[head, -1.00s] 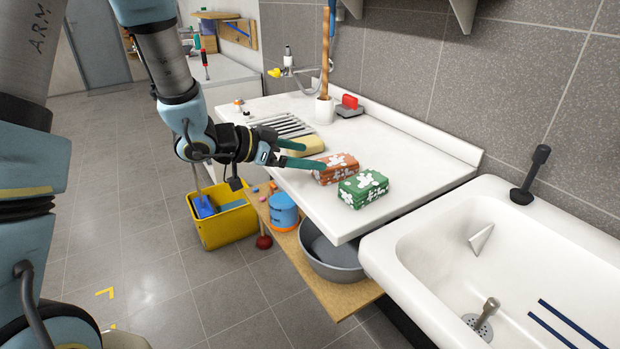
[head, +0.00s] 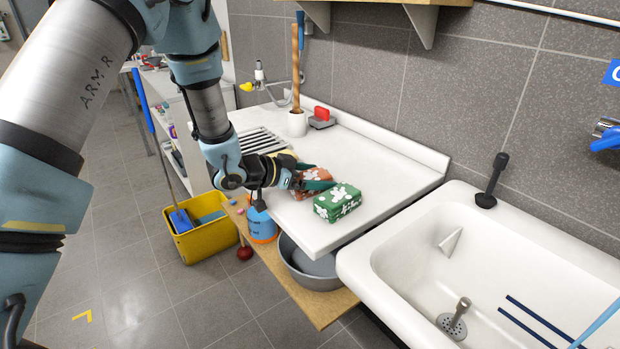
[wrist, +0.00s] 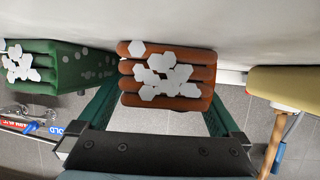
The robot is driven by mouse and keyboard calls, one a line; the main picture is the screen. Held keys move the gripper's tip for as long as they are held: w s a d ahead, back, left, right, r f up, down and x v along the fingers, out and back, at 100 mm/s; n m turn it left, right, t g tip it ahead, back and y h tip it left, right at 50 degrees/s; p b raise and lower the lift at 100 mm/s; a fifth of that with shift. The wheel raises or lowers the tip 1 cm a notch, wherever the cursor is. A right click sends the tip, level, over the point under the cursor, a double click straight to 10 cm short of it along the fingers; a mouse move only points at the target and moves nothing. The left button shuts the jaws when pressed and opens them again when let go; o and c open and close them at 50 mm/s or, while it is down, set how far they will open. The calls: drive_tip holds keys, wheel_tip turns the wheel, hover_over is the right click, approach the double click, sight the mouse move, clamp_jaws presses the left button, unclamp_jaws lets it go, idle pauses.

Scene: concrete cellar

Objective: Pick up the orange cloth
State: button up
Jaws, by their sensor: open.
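The orange cloth (head: 318,173) is a folded stack with white patches, lying on the white counter and partly hidden by my gripper in the head view. In the wrist view the orange cloth (wrist: 167,75) sits between the two green fingers. My gripper (head: 320,179) is open, with one finger on each side of the cloth; it also shows in the wrist view (wrist: 163,104). I cannot tell whether either finger touches the cloth.
A folded green cloth (head: 338,203) lies close beside the orange one, near the counter edge. A yellow block (wrist: 288,86) is on the other side. The white sink (head: 385,262) is at the right. A yellow bucket (head: 205,240) stands on the floor.

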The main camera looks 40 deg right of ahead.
drive_tip(key=shift+d, duration=0.1)
drive_tip(key=shift+c, duration=0.2)
drive_tip(key=c, duration=1.2)
drive_tip(key=shift+r, duration=0.1)
